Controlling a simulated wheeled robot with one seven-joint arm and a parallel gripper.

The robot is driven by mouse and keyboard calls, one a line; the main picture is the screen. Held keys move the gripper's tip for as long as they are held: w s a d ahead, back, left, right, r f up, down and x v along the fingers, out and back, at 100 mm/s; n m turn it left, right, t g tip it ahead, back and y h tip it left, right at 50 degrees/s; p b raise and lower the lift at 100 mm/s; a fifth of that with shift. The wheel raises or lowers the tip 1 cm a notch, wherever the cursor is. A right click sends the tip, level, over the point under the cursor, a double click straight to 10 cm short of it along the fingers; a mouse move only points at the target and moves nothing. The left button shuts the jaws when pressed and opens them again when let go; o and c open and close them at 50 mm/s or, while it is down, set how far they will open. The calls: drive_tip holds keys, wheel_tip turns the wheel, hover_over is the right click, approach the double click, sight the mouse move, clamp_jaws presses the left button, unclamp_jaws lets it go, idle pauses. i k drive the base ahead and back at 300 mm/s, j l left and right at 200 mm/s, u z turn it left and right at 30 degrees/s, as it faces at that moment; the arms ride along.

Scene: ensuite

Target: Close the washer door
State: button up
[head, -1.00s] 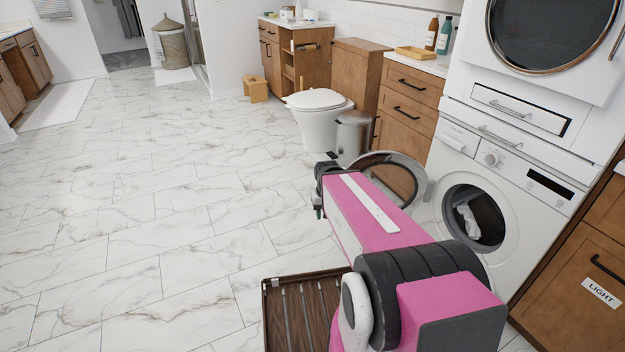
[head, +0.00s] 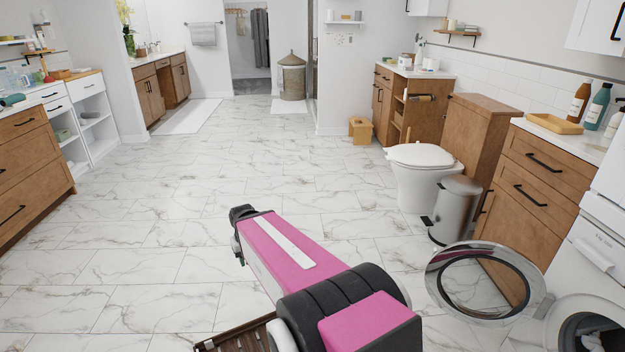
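The washer (head: 597,275) is white and stands at the right edge, cut off by the frame. Its round door (head: 437,283) has a silver rim and clear glass and stands open, swung out to the left of the drum opening (head: 590,332). White cloth (head: 592,342) shows inside the drum. My pink and black arm reaches forward from the bottom middle, left of the door and apart from it. My gripper (head: 240,222) is at the arm's far end, mostly hidden behind the arm, so its fingers cannot be made out.
A steel bin (head: 455,209) and a toilet (head: 420,170) stand behind the door. A wooden cabinet (head: 535,190) is beside the washer. A dark slatted wooden thing (head: 235,338) lies at the bottom, left of my arm. The marble floor (head: 150,215) is clear to the left and ahead.

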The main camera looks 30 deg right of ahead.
sight(536, 302)
drive_tip(key=i, duration=0.45)
drive_tip(key=i+j+z, duration=0.15)
drive_tip(key=i, duration=0.3)
drive_tip(key=i+z, duration=0.25)
drive_tip(key=z, duration=0.15)
drive_tip(key=i+z, duration=0.2)
drive_tip(key=z, duration=0.25)
drive_tip(key=i+j+z, duration=0.15)
drive_tip(key=z, duration=0.25)
drive_tip(key=i+j+z, duration=0.25)
drive_tip(key=z, duration=0.2)
drive_tip(key=i+j+z, duration=0.1)
drive_tip(key=z, duration=0.4)
drive_tip(key=i+j+z, duration=0.15)
drive_tip(key=z, duration=0.35)
drive_tip(key=i+j+z, duration=0.25)
drive_tip(key=z, duration=0.25)
drive_tip(key=i+j+z, duration=0.1)
drive_tip(key=j+z, duration=0.2)
drive_tip(key=z, duration=0.2)
drive_tip(key=i+j+z, duration=0.15)
drive_tip(key=j+z, duration=0.2)
drive_tip(key=i+j+z, duration=0.15)
drive_tip(key=z, duration=0.2)
drive_tip(key=j+z, duration=0.75)
drive_tip(key=i+j, duration=0.05)
